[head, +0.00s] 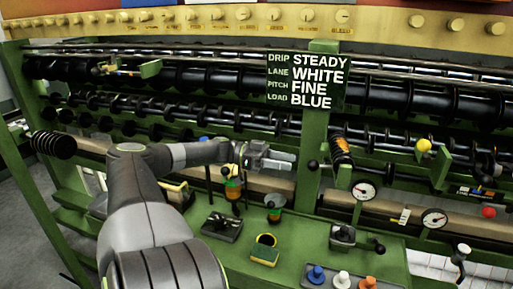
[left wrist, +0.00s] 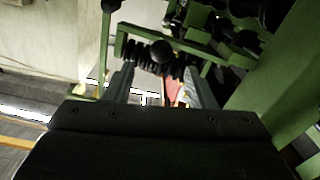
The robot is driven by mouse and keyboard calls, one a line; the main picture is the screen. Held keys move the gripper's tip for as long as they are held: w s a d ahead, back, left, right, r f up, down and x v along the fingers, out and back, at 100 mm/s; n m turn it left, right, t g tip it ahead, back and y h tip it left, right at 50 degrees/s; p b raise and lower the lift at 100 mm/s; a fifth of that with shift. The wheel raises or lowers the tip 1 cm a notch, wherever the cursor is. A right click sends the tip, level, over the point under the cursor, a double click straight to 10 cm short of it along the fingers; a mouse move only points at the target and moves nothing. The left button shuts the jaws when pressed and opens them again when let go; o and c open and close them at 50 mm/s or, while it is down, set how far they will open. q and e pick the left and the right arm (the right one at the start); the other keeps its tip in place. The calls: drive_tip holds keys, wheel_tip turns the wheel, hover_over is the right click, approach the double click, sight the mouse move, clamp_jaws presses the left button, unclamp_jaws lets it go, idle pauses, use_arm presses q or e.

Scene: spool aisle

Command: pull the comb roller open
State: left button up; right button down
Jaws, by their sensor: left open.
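My left gripper (head: 275,158) is open and empty, pointing right above the green bench, left of the green post. A black ball knob (head: 312,165) is just right of its fingertips, apart from them. In the left wrist view my open fingers (left wrist: 160,88) stand on either side of a dark ball knob (left wrist: 161,52), which looks to be beyond the fingertips. A dark ribbed roller (left wrist: 142,64) lies by that knob along a green bar. I cannot tell for sure which part is the comb roller. My right gripper is not in view.
A sign (head: 306,81) hangs on the green post. Below my arm, the bench holds small bottles (head: 232,188), a yellow-green sponge block (head: 265,256), a clamp (head: 343,237) and coloured pegs (head: 317,274). Gauges (head: 364,190) stand right. A black ribbed roller (head: 53,144) juts out left.

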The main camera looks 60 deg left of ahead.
use_arm(q)
drive_tip(key=b+v, duration=0.1)
drive_tip(key=v, duration=0.7)
drive_tip(key=shift+s+a, duration=0.25)
drive_tip(key=shift+a, duration=0.05)
